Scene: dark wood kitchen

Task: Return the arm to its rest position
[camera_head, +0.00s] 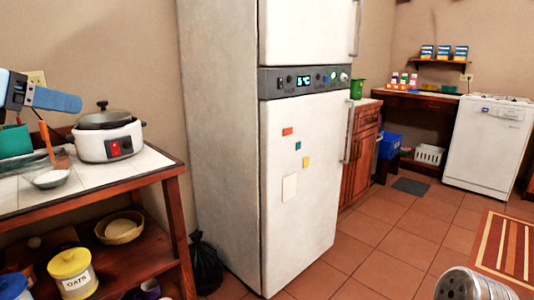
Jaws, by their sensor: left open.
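My left gripper (50,98) shows at the far left edge, raised over the tiled counter (158,163). It is dark grey with a blue finger pointing right, and it is open with nothing seen in it. Part of it is cut off by the picture edge. Its blue fingertip is left of the white cooker with a dark lid (104,145) and looks apart from it. My right gripper is not in view.
A glass bowl (47,178) and a teal container (15,141) sit on the counter near my left gripper. A tall white fridge (225,150) stands to the right. A black bag (206,266) is on the floor. The tiled floor (378,235) beyond is mostly clear.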

